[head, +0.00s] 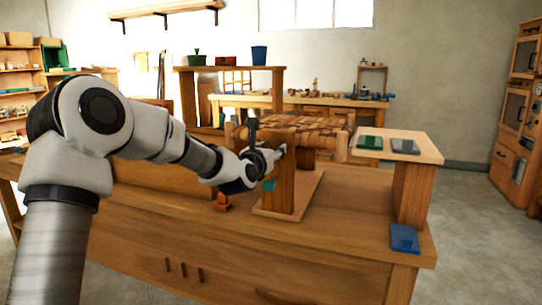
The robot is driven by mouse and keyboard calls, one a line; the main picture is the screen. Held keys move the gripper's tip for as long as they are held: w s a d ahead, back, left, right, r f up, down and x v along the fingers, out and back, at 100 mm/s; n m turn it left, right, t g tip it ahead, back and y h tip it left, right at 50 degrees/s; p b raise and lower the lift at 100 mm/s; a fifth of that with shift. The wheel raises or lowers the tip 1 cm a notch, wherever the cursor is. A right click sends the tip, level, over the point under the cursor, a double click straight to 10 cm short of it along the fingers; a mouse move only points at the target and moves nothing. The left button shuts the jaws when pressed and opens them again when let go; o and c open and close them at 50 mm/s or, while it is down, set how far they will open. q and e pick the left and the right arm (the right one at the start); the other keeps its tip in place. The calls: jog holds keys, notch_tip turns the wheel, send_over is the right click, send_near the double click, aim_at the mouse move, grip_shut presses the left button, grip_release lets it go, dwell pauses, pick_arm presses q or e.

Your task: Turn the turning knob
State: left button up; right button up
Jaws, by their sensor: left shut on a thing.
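My left gripper (277,153) reaches in from the left at the top of this post. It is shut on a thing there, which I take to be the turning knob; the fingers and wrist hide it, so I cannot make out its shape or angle. My right gripper is not in view.
A small raised shelf (424,148) at the right holds a green pad (370,142) and a grey pad (403,146). A blue pad (404,238) lies near the right front corner of the workbench (330,245). A small orange piece (222,203) stands left of the base board.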

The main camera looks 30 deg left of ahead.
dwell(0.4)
pick_arm(q)
jog(key=o, duration=1.2)
jog(key=shift+c, duration=0.2)
jog(key=v, duration=1.2)
jog(key=shift+f, duration=0.1)
